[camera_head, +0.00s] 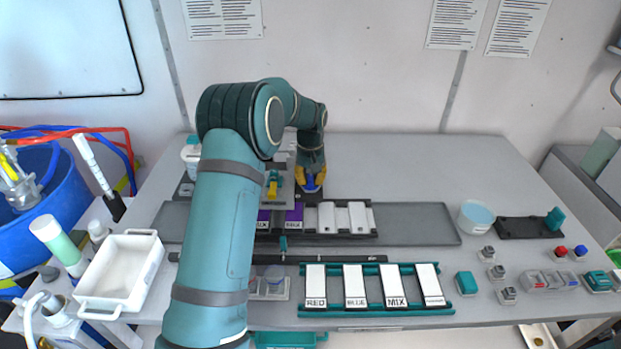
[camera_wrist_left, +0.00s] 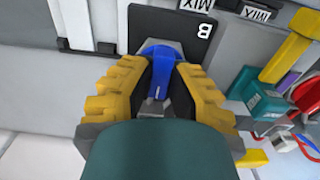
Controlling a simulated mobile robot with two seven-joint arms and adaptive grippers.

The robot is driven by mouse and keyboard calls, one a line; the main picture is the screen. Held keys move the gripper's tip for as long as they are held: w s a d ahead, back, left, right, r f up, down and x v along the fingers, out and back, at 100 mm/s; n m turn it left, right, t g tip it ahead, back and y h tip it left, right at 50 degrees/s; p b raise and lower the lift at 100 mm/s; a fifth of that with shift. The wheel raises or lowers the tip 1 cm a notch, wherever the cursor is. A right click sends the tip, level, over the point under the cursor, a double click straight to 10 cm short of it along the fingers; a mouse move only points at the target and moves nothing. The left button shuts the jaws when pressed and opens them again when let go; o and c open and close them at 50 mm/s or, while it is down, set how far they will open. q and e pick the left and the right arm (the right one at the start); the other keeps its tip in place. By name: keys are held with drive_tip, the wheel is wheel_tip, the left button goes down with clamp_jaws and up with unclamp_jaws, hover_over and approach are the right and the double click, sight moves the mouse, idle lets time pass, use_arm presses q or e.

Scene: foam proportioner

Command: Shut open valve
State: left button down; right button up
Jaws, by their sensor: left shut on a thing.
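My left gripper (camera_head: 311,182), with yellow finger pads, reaches down at the back middle of the table. In the left wrist view it (camera_wrist_left: 160,82) is shut on a blue valve handle (camera_wrist_left: 162,60), with a yellow finger on either side. The handle stands on a dark plate (camera_wrist_left: 150,28) marked B. A second valve with a yellow handle (camera_head: 272,187) sits just left of the gripper in the head view; its yellow handle (camera_wrist_left: 288,58) is at the right in the wrist view. The valve body under my fingers is mostly hidden. My right gripper is not in view.
My left arm covers the left middle of the table. White label tiles (camera_head: 354,286) stand in a green rack in front. A white tray (camera_head: 122,271) and blue bucket (camera_head: 60,200) are at left. A tub (camera_head: 476,216) and small blocks stand at right. The table's back right is clear.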

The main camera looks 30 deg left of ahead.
sight(310, 179)
use_arm(q)
drive_tip(key=shift+f, duration=0.1)
idle(0.4)
drive_tip(key=c, duration=0.9)
unclamp_jaws()
wheel_tip(310, 179, up, 12)
drive_tip(key=shift+r, duration=0.1)
